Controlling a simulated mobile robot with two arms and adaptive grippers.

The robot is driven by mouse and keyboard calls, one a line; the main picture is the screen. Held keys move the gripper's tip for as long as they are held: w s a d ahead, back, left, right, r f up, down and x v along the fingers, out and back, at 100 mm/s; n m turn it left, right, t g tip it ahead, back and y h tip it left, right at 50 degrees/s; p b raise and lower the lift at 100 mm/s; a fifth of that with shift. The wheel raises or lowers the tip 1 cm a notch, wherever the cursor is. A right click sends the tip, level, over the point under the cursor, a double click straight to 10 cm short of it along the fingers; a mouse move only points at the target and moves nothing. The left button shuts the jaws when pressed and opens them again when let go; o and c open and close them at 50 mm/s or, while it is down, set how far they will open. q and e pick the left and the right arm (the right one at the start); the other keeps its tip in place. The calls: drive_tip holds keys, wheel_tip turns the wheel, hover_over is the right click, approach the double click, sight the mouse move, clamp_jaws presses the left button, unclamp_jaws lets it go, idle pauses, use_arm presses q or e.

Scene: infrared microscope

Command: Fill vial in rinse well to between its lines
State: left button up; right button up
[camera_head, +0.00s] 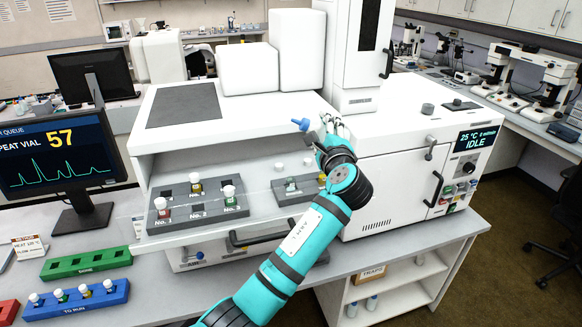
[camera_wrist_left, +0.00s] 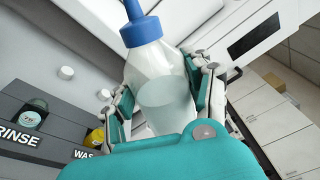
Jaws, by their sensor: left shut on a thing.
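My left gripper (camera_head: 335,132) is shut on a translucent squeeze bottle with a blue cap (camera_head: 300,124). In the left wrist view the bottle (camera_wrist_left: 165,90) sits between the two fingers (camera_wrist_left: 160,100), with pale liquid inside. The bottle is above and behind the small grey block (camera_head: 310,196). In the left wrist view the rinse well (camera_wrist_left: 36,106) is at the left above the RINSE label, with a greenish round vial top in it. Its liquid level and lines cannot be made out. My right gripper is not in view.
A grey rack (camera_head: 180,214) with several white-capped vials stands left of the small block. A yellow item (camera_wrist_left: 96,137) shows above the partly hidden WAS... label. The white instrument (camera_head: 400,185) stands at right. Blue (camera_head: 105,298) and green (camera_head: 62,268) racks lie lower left.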

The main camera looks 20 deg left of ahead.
use_arm(q)
drive_tip(key=shift+w+f+n+b, duration=0.1)
drive_tip(key=shift+n+b, duration=0.2)
drive_tip(key=shift+b, duration=0.1)
drive_tip(key=shift+d+f+n+b, duration=0.1)
drive_tip(key=shift+f+n+b, duration=0.15)
drive_tip(key=shift+n+b, duration=0.25)
idle(0.5)
drive_tip(key=shift+d+f+b, duration=0.1)
drive_tip(key=shift+f+b, duration=0.05)
drive_tip(key=shift+b, duration=0.4)
drive_tip(key=shift+n, duration=0.3)
